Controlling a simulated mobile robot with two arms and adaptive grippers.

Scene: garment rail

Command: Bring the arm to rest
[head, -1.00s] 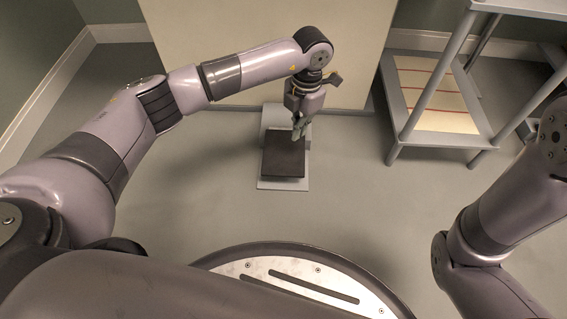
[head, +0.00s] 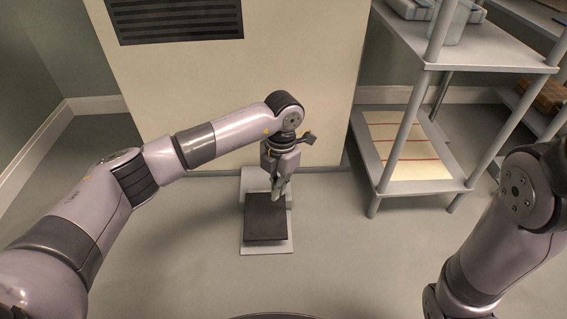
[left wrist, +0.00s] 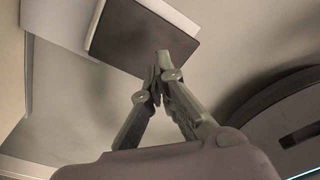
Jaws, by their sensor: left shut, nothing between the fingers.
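My left arm reaches in from the left in the head view. Its gripper (head: 279,193) points down above the far part of a black pad on a light base plate. In the left wrist view the left gripper (left wrist: 158,70) has its fingertips together with nothing between them. My right arm shows at the right edge of the head view; its gripper is out of view.
The black pad (head: 266,222) lies on a light base plate (head: 252,248) on the floor. Behind stands a cream cabinet (head: 230,75) with a dark vent (head: 175,20). A grey shelf rack (head: 470,45) stands at the right. Floor to the left is clear.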

